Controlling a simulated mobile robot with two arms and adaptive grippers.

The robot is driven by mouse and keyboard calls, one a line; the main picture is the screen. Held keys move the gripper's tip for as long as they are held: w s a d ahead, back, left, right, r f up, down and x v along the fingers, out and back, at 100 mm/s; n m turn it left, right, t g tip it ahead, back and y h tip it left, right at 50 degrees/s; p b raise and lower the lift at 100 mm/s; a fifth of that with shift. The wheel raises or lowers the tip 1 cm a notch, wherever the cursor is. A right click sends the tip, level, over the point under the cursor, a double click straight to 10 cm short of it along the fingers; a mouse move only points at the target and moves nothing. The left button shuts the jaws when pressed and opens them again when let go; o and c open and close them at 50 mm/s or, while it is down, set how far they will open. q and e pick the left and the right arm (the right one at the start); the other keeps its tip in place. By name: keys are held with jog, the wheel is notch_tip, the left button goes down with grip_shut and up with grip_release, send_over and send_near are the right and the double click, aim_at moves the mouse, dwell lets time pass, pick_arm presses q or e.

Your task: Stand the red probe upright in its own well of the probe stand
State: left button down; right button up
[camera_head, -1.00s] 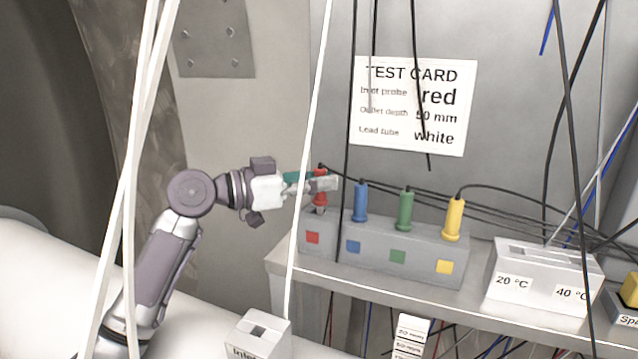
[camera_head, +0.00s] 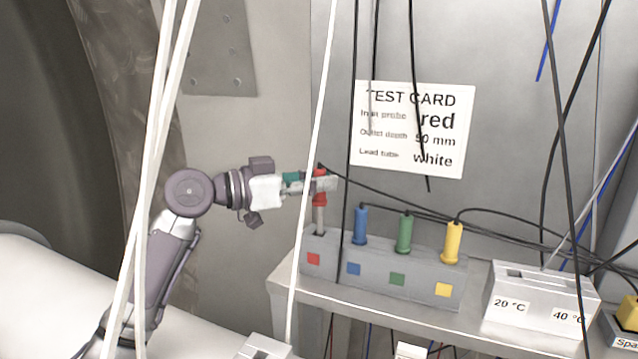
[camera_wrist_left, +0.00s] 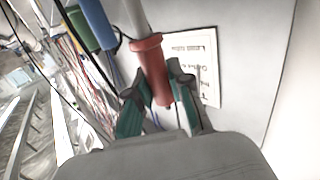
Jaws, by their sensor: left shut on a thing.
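The red probe (camera_head: 320,199) stands about upright above the red-marked end of the grey probe stand (camera_head: 333,265). My left gripper (camera_head: 325,184) is shut on its red handle. Its grey shaft shows below the handle and reaches down to the stand's top. I cannot tell whether the tip is still inside the red well or just above it. In the left wrist view the red handle (camera_wrist_left: 150,62) lies between the fingers of the gripper (camera_wrist_left: 160,74). My right gripper is not in view.
Blue (camera_head: 360,226), green (camera_head: 404,235) and yellow (camera_head: 453,243) probes stand in their wells to the right. A test card (camera_head: 412,130) reading "red" hangs behind. A grey-white block (camera_head: 540,297) marked 20 °C and 40 °C sits further right. Dark leads and white cables (camera_head: 160,190) hang across the view.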

aim_at(319, 203)
pick_arm(q)
jog(key=shift+r+p, duration=0.35)
jog(key=shift+r, duration=0.35)
dwell(1.2)
jog(key=shift+f+b, duration=1.9)
jog(key=shift+f, duration=0.4)
jog(key=shift+s+f+b, duration=0.3)
jog(key=shift+f+b, duration=0.1)
jog(key=shift+f, duration=0.1)
jog(key=shift+s+d+f, duration=0.1)
jog(key=shift+d+f, duration=0.05)
jog(key=shift+f, duration=0.1)
jog(key=c, duration=1)
grip_release()
jog(key=shift+s, duration=0.15)
jog(key=shift+o, duration=0.2)
